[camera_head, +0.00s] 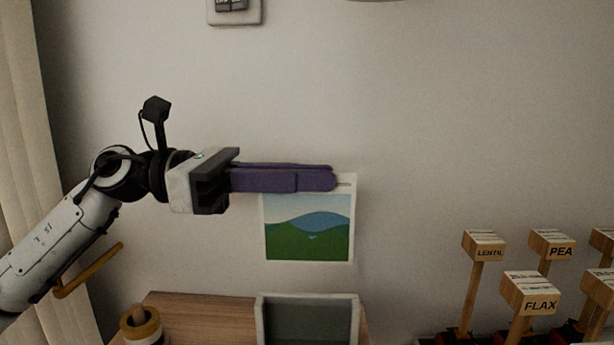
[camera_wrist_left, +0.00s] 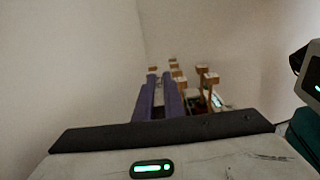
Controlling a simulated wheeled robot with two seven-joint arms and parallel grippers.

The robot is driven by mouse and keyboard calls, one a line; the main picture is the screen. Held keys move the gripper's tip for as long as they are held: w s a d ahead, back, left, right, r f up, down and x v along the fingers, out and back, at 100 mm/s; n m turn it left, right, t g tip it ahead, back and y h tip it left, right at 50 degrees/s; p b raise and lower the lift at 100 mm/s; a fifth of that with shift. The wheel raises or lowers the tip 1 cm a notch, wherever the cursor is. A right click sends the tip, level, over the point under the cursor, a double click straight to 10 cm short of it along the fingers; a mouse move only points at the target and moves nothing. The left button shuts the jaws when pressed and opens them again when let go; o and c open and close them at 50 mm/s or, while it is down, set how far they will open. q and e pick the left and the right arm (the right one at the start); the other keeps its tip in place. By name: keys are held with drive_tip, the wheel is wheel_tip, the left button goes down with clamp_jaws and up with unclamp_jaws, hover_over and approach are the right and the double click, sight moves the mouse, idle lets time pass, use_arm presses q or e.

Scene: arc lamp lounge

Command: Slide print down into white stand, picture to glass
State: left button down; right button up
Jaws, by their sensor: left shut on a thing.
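The print (camera_head: 308,232), a white-bordered picture of green hills and a blue mountain, hangs upright in the head view with its picture side toward me. My left gripper (camera_head: 330,178) is shut on its top edge, with the purple fingers reaching in from the left. The white stand (camera_head: 357,318), with a grey inner panel, stands below the print on the wooden surface. A gap shows between the print's lower edge and the stand's top. In the left wrist view the purple fingers (camera_wrist_left: 160,95) point away; the print cannot be made out there. My right gripper is not in view.
The wooden top (camera_head: 200,312) carries a roll with a yellowish ring (camera_head: 141,328) at left. Several labelled wooden blocks on posts, such as FLAX (camera_head: 540,306) and LENTIL (camera_head: 487,252), stand at right. A plain wall is behind; a switch (camera_head: 234,8) is above.

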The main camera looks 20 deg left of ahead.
sight(306, 262)
use_arm(q)
wheel_tip(306, 262, down, 2)
drive_tip(key=shift+b, duration=0.65)
wheel_tip(306, 262, down, 2)
drive_tip(key=shift+f+b, duration=0.15)
drive_tip(key=shift+b, duration=0.9)
drive_tip(key=shift+f+b, duration=0.4)
drive_tip(key=shift+f, duration=0.05)
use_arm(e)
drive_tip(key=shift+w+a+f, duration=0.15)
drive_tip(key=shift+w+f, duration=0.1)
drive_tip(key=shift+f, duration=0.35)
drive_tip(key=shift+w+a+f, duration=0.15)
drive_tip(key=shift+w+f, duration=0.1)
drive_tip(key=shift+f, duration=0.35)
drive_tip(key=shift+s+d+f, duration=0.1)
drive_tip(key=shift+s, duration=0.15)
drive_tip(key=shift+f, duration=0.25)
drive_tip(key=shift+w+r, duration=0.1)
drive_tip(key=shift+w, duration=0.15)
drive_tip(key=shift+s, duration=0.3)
use_arm(q)
drive_tip(key=shift+f+b, duration=0.35)
drive_tip(key=shift+b, duration=0.15)
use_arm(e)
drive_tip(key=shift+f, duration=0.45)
